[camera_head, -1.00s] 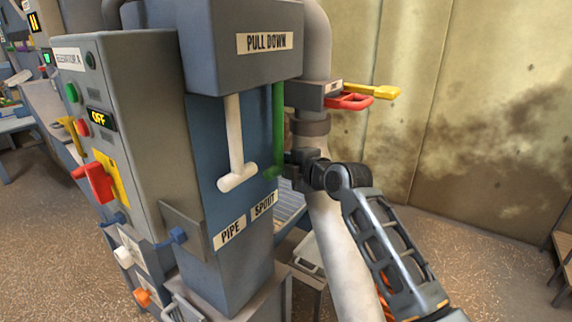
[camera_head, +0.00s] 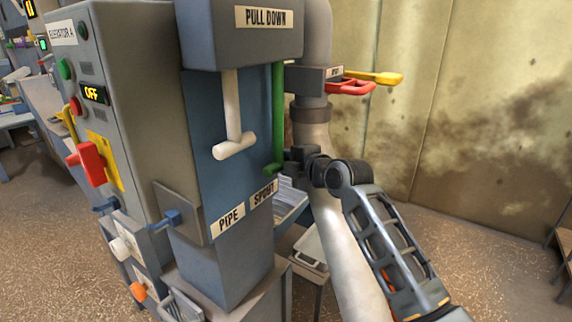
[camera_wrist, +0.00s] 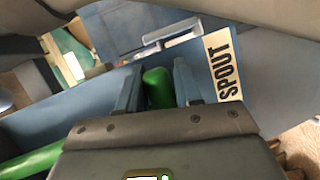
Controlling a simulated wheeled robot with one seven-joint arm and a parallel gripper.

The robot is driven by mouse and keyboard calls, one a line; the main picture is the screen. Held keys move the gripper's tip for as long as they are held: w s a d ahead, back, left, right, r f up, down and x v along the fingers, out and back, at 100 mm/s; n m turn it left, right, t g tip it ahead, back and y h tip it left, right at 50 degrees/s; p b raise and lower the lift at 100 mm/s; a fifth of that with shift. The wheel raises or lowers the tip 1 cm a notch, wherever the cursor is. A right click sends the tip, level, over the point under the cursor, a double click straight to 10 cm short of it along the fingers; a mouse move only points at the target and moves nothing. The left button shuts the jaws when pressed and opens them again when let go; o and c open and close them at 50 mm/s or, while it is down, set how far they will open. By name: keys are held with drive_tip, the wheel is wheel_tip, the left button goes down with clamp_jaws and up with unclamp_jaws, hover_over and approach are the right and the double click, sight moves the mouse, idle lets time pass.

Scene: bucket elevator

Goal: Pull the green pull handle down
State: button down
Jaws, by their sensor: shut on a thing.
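The green pull handle (camera_head: 278,120) hangs as a vertical bar under the grey box marked PULL DOWN (camera_head: 262,25), on the blue front panel, above the SPOUT label (camera_head: 264,194). My gripper (camera_head: 287,163) comes from the right to its lower end and partly hides the crosspiece. In the wrist view the green crosspiece end (camera_wrist: 158,88) sits between the two fingers of my gripper (camera_wrist: 157,90), which are shut on it. The green bar also shows at the lower left of the wrist view.
A white pull handle (camera_head: 234,118) hangs just left, above the PIPE label (camera_head: 228,222). A grey pipe (camera_head: 316,115) and red (camera_head: 352,87) and yellow (camera_head: 375,77) levers stand behind to the right. The control box (camera_head: 140,100) reading OFF stands at left.

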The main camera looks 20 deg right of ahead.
drive_tip(key=shift+f, duration=0.4)
drive_tip(key=c, duration=0.8)
unclamp_jaws()
drive_tip(key=shift+r, duration=0.1)
drive_tip(key=shift+s, duration=0.1)
drive_tip(key=b+v, duration=0.1)
drive_tip(key=v, duration=0.6)
drive_tip(key=shift+s+d, duration=0.15)
drive_tip(key=shift+s, duration=0.2)
drive_tip(key=shift+r, duration=0.1)
